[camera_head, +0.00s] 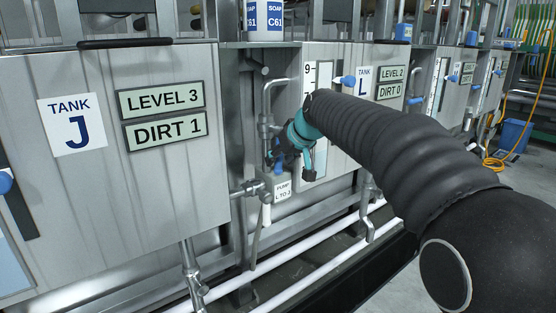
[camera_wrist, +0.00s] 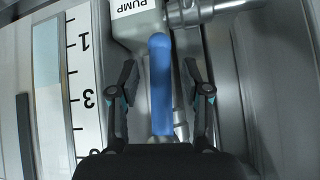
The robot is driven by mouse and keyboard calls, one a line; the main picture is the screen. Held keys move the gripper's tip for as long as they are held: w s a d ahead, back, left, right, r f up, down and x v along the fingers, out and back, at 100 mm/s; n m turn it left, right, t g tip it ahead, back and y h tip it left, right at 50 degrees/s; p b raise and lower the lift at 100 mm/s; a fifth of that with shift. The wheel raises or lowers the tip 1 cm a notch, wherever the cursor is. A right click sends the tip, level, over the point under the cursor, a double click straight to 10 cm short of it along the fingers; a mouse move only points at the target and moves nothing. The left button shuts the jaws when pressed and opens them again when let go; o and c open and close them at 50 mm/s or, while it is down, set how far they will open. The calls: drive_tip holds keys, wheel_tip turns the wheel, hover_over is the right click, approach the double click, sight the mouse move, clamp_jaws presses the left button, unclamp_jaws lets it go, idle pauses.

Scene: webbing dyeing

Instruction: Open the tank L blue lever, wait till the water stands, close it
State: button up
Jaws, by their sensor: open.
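A blue lever (camera_wrist: 161,85) lies lengthwise between the spread fingers of my gripper (camera_wrist: 160,78) in the wrist view, with a gap on each side. The tank L sign (camera_head: 363,80) hangs beside a display (camera_head: 391,73) reading LEVEL 2 and DIRT 0. A gauge strip (camera_wrist: 85,90) with numbers shows left of the lever; its water column (camera_wrist: 47,55) is pale blue.
A label (camera_head: 282,189) reading PUMP L TO J hangs below my gripper. Tank J (camera_head: 150,200) stands at left, showing LEVEL 3 and DIRT 1. White pipes (camera_head: 310,270) run low along the front. My arm covers part of tank L's front.

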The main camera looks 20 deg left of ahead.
drive_tip(key=v, duration=1.1)
drive_tip(key=shift+w, duration=0.15)
wheel_tip(320, 180, down, 8)
drive_tip(key=s+d+m+h, duration=0.1)
drive_tip(key=s+d+m, duration=0.1)
drive_tip(key=d, duration=0.1)
drive_tip(key=s+d+f+m+g+h+p, duration=0.1)
drive_tip(key=s+d+f+h+p, duration=0.15)
drive_tip(key=s+d, duration=0.45)
drive_tip(key=s+d+f+m+h+p, duration=0.1)
drive_tip(key=s+d+f+m, duration=0.15)
drive_tip(key=s+d, duration=0.45)
drive_tip(key=s+d+m+t+h+p, duration=0.1)
drive_tip(key=s+d+p, duration=0.4)
drive_tip(key=s+d, duration=0.8)
drive_tip(key=d+r+m+h, duration=0.1)
drive_tip(key=d+m, duration=0.1)
drive_tip(key=d, duration=0.2)
drive_tip(key=shift+s+d+p, duration=0.25)
drive_tip(key=shift+s+p, duration=0.1)
idle(1.2)
